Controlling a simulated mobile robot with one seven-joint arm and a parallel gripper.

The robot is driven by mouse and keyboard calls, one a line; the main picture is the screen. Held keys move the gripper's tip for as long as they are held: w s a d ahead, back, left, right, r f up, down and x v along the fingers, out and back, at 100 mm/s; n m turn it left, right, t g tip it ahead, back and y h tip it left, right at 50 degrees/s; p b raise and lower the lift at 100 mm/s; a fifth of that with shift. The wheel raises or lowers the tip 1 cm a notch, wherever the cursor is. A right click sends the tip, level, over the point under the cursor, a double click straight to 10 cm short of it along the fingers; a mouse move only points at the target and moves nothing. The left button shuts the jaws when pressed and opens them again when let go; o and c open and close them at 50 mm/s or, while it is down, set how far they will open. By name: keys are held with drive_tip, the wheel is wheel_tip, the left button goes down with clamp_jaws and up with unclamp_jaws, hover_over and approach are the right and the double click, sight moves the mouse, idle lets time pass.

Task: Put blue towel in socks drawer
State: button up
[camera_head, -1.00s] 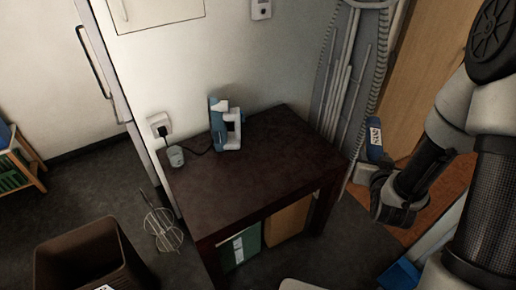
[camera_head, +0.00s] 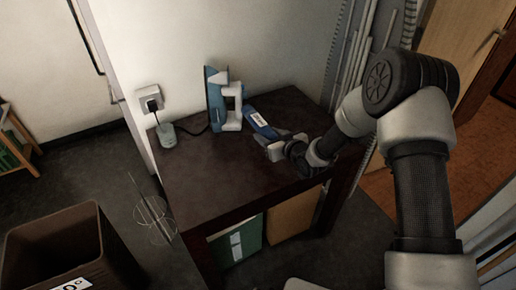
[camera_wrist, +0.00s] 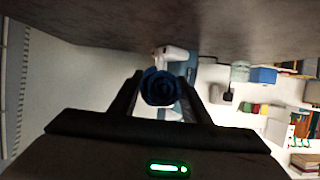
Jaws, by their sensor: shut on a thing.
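The blue towel (camera_head: 262,122) is a rolled bundle with a white label on its side. My gripper (camera_head: 283,147) is shut on it and holds it out over the dark table, with the towel pointing to the upper left, near the iron. In the wrist view the towel's spiral end (camera_wrist: 160,88) shows between the two black fingers (camera_wrist: 161,98). I cannot make out a socks drawer in these views.
Green (camera_head: 240,242) and orange (camera_head: 290,215) boxes stand beneath. A brown bin (camera_head: 55,245) stands front left. Ironing-board legs lean behind.

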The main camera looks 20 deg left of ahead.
wheel_tip(320, 180, down, 9)
drive_tip(key=shift+r+b, duration=0.2)
drive_tip(key=shift+b, duration=0.2)
drive_tip(key=o, duration=1.1)
drive_tip(key=shift+f, duration=0.1)
drive_tip(key=shift+c, duration=0.2)
drive_tip(key=shift+d+r, duration=0.2)
drive_tip(key=p+v, duration=0.1)
drive_tip(key=v, duration=1)
drive_tip(key=shift+s+d+r, duration=0.15)
drive_tip(key=shift+s+d, duration=0.05)
drive_tip(key=shift+s, duration=0.05)
